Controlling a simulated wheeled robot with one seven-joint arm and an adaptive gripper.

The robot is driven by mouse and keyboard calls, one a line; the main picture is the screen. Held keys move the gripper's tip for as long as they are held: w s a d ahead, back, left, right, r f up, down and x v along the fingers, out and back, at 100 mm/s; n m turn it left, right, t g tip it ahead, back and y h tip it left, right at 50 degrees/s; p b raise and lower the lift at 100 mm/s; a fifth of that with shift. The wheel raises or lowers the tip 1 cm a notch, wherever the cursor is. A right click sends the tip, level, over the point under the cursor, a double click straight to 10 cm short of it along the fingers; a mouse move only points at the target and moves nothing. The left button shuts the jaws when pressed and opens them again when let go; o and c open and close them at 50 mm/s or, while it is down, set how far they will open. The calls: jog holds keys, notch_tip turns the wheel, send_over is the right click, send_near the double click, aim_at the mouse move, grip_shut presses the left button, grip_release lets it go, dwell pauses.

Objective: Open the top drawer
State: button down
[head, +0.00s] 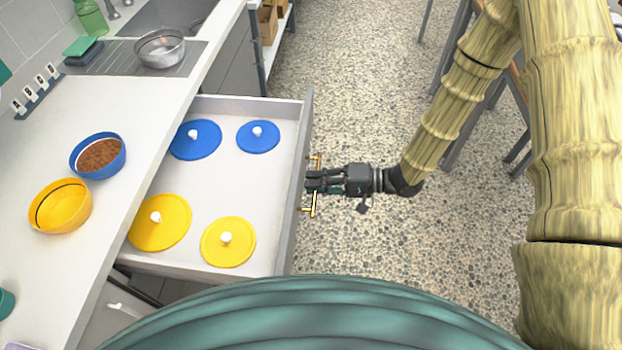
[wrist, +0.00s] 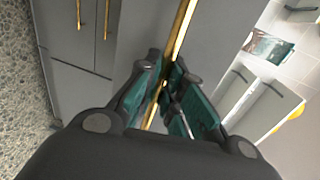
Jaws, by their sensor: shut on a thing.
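The top drawer (head: 225,180) stands pulled out from under the white counter. It holds two blue lids (head: 195,139) on its far side and two yellow lids (head: 228,242) on its near side, each with a white knob. My gripper (head: 312,183) is at the drawer's front, on the middle of its brass handle (head: 313,205). In the wrist view, the fingers (wrist: 168,98) are shut around the brass bar (wrist: 183,30). The grasped part of the handle is hidden by the fingers in the head view.
On the counter (head: 60,255) stand a blue bowl (head: 112,166) with brown food and a yellow bowl (head: 75,218). A sink with a metal bowl (head: 160,50) is at the back. Speckled floor (head: 350,100) is open right of the drawer. Table legs stand further right.

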jog(key=c, duration=1.5)
grip_release()
jog(key=shift+d, duration=0.1)
jog(key=v, duration=1.2)
jog(key=shift+s, duration=0.1)
